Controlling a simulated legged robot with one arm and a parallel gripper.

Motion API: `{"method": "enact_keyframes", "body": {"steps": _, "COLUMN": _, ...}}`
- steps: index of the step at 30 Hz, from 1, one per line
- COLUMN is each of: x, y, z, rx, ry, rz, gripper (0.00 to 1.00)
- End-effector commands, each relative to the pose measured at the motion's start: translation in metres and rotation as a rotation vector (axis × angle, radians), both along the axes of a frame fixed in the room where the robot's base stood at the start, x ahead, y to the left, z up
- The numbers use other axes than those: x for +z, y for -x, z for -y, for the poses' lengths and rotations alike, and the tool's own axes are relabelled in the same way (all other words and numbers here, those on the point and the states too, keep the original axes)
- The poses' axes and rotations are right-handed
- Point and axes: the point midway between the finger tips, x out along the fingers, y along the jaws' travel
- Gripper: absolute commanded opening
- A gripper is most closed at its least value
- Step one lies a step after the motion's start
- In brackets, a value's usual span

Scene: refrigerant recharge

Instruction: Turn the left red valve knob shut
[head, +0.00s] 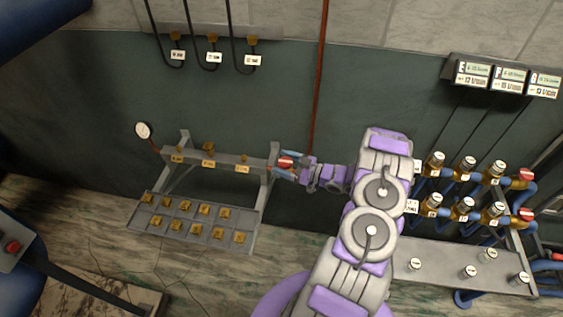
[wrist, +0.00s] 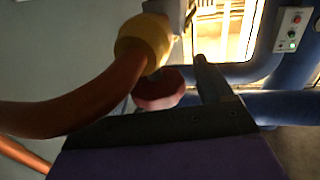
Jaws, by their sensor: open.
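The left red valve knob (head: 286,162) is at the right end of the left rack's grey manifold bar, with a white band on its face. My gripper (head: 291,164) reaches it from the right, with its bluish fingers above and below the knob in the head view. The gripper is open. In the wrist view the dull red knob (wrist: 158,90) sits just left of one dark finger (wrist: 211,82). The other finger is hidden or cannot be made out there. Whether a finger touches the knob cannot be told.
A brown hose (wrist: 85,100) with a yellow fitting (wrist: 145,40) crosses close in the wrist view. A round gauge (head: 143,130) is at the rack's left. A tray (head: 186,232) of brass fittings lies below. Right-hand canisters (head: 466,168) and other red knobs (head: 525,176) stand beyond my arm.

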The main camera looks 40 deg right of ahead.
Motion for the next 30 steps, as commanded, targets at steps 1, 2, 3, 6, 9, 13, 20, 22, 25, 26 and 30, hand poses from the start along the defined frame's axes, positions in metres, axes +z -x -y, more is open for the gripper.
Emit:
{"method": "enact_keyframes", "body": {"steps": 1, "x": -0.0005, "y": -0.0047, "z": -0.0026, "rx": 0.003, "ry": -0.001, "rz": 0.000, "gripper": 0.80}}
{"method": "enact_keyframes", "body": {"steps": 2, "x": -0.0008, "y": -0.0067, "z": -0.0031, "rx": 0.002, "ry": -0.002, "rz": 0.000, "gripper": 0.80}}
{"method": "enact_keyframes", "body": {"steps": 3, "x": -0.0011, "y": -0.0090, "z": -0.0027, "rx": 0.001, "ry": -0.003, "rz": 0.001, "gripper": 0.80}}
{"method": "enact_keyframes", "body": {"steps": 6, "x": -0.0021, "y": -0.0126, "z": -0.0008, "rx": -0.001, "ry": -0.005, "rz": 0.002, "gripper": 0.80}}
{"method": "enact_keyframes", "body": {"steps": 9, "x": -0.0022, "y": -0.0138, "z": -0.0007, "rx": -0.001, "ry": -0.005, "rz": 0.002, "gripper": 0.80}}
{"method": "enact_keyframes", "body": {"steps": 13, "x": -0.0022, "y": -0.0136, "z": -0.0010, "rx": -0.001, "ry": -0.006, "rz": 0.001, "gripper": 0.80}}
{"method": "enact_keyframes", "body": {"steps": 20, "x": -0.0008, "y": -0.0137, "z": -0.0055, "rx": -0.001, "ry": -0.003, "rz": -0.001, "gripper": 0.63}}
{"method": "enact_keyframes", "body": {"steps": 22, "x": -0.0006, "y": -0.0138, "z": -0.0061, "rx": -0.001, "ry": -0.002, "rz": 0.000, "gripper": 0.56}}
{"method": "enact_keyframes", "body": {"steps": 25, "x": -0.0006, "y": -0.0137, "z": -0.0055, "rx": 0.000, "ry": -0.003, "rz": 0.001, "gripper": 0.46}}
{"method": "enact_keyframes", "body": {"steps": 26, "x": -0.0006, "y": -0.0136, "z": -0.0051, "rx": 0.000, "ry": -0.003, "rz": 0.001, "gripper": 0.43}}
{"method": "enact_keyframes", "body": {"steps": 30, "x": -0.0006, "y": -0.0136, "z": -0.0041, "rx": 0.002, "ry": -0.004, "rz": 0.003, "gripper": 0.30}}
